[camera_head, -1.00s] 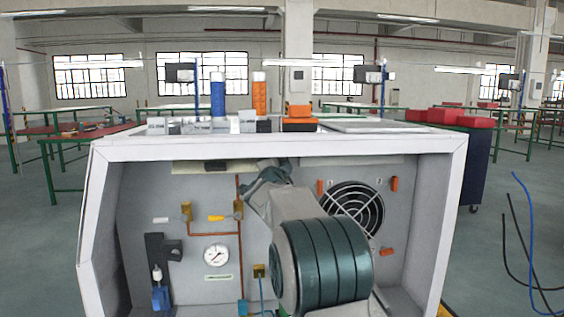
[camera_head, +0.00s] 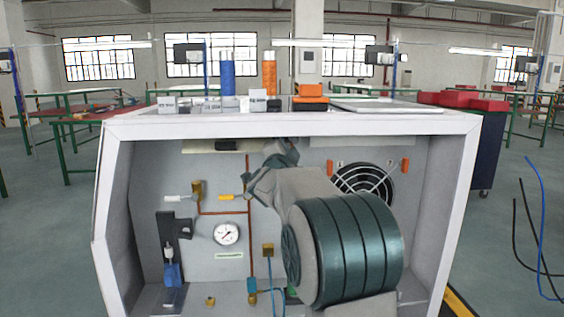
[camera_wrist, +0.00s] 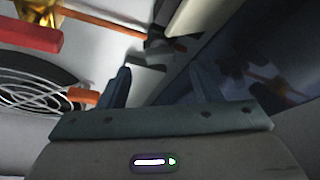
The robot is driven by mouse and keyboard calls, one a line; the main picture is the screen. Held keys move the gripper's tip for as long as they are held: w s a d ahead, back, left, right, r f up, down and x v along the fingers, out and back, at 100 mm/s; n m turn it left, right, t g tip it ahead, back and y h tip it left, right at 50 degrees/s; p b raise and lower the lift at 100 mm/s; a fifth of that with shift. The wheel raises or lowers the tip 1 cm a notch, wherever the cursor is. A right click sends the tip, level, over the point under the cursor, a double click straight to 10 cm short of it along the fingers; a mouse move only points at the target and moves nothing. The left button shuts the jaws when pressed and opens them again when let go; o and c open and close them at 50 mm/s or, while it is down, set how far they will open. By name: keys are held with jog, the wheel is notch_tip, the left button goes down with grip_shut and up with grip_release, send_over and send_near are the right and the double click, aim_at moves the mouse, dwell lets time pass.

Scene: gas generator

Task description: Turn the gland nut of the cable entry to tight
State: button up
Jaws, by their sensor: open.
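The cable entry and its gland nut cannot be made out for certain. A small brass fitting (camera_head: 210,301) stands on the floor of the open cabinet. A brass block (camera_head: 267,250) with a blue line below it is on the back wall. My gripper (camera_head: 272,160) is high inside the cabinet, left of the fan, with my forearm in front of much of the right half. In the wrist view my gripper (camera_wrist: 158,85) has its two fingers apart with nothing clearly held between them. A dark fitting (camera_wrist: 152,54) lies beyond the fingers, apart from them as far as I can tell.
The white cabinet frame (camera_head: 290,125) surrounds my arm. Two valves with a white handle (camera_head: 177,198) and a yellow handle (camera_head: 230,197), a gauge (camera_head: 227,234) and copper pipe are on the back wall. The fan grille (camera_head: 363,188) is at right. Boxes and bottles crowd the cabinet top.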

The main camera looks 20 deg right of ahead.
jog(key=v, duration=0.9)
jog(key=shift+s, duration=0.15)
jog(key=shift+a, duration=0.1)
